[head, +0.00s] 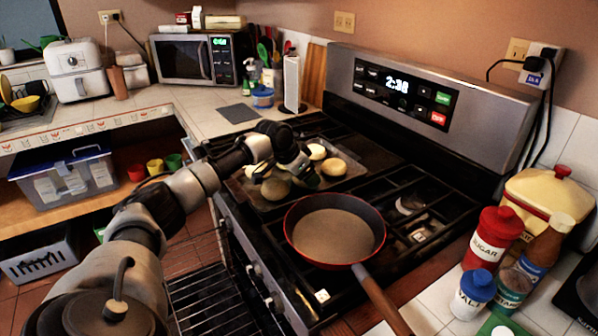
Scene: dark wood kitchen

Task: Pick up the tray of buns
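The tray (347,179) lies flat on the back-left part of the stove top. Several round, pale buns are on it, including one at the far side (316,152), one at the right (333,167) and a darker one near the front (275,189). My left arm comes in from the lower left and reaches over the tray. My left gripper (306,176) points down among the buns. Its fingertips are small and dark here, so I cannot tell whether they are open or touch anything. My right gripper is out of view.
A red-rimmed pan (335,232) stands on the front burner, its handle toward the bottom edge. The stove's control panel (405,92) rises behind. Sugar (491,238) and salt (472,295) containers stand at right. The oven door below appears open, with a rack (215,300) showing.

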